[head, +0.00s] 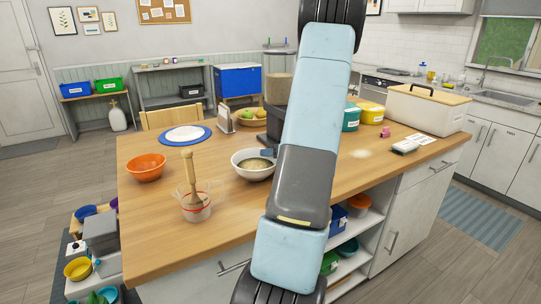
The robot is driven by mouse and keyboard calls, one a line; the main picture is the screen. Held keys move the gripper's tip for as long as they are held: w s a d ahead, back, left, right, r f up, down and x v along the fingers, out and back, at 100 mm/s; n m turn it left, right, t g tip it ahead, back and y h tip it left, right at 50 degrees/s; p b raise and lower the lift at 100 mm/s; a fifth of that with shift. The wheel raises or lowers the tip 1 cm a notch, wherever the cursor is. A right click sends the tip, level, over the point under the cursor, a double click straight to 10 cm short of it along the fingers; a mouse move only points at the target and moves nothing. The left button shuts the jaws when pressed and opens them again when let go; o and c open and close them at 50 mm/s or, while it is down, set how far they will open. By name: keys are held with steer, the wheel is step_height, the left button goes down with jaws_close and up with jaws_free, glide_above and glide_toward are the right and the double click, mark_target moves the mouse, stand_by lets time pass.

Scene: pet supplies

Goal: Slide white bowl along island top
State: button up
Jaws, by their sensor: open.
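The white bowl (241,171) stands upright on the wooden island top (180,238), left of my arm in the head view. It holds something brownish. Its right edge is close to my arm in the picture, and I cannot tell whether they touch. My arm crosses the middle of the view from bottom to top and hides part of the island top. My gripper is not in view.
A clear measuring cup (196,212) with a wooden pestle-like tool stands in front-left of the bowl. An orange bowl (146,172), a blue mat with a white plate (185,134) and a dark-based container (277,88) are around it. The front-left top is clear.

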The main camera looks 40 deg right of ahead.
steer(key=v, duration=1.3)
steer(key=shift+s, duration=0.2)
steer(key=shift+d+r, duration=0.1)
steer(key=w+a+r+n+g+y, duration=0.1)
steer(key=a+r+g+y, duration=0.15)
steer(key=a, duration=0.65)
steer(key=w+a+r+n+g+y, duration=0.1)
steer(key=w+a+r+n+g, duration=0.15)
steer(key=a, duration=0.65)
steer(key=w+a+r+g+y, duration=0.15)
steer(key=a+r, duration=0.25)
steer(key=a, duration=0.5)
steer(key=s+a+r+g+h, duration=0.1)
steer(key=s+a+r+h, duration=0.2)
steer(key=s+a, duration=0.4)
steer(key=s+a+r+g+h, duration=0.1)
steer(key=s+a+r+h, duration=0.2)
steer(key=s+a, duration=0.3)
steer(key=a+r, duration=0.1)
steer(key=a, duration=0.1)
steer(key=shift+s+a+r+n, duration=0.2)
steer(key=shift+s+a+n, duration=0.1)
steer(key=shift+s+n, duration=0.1)
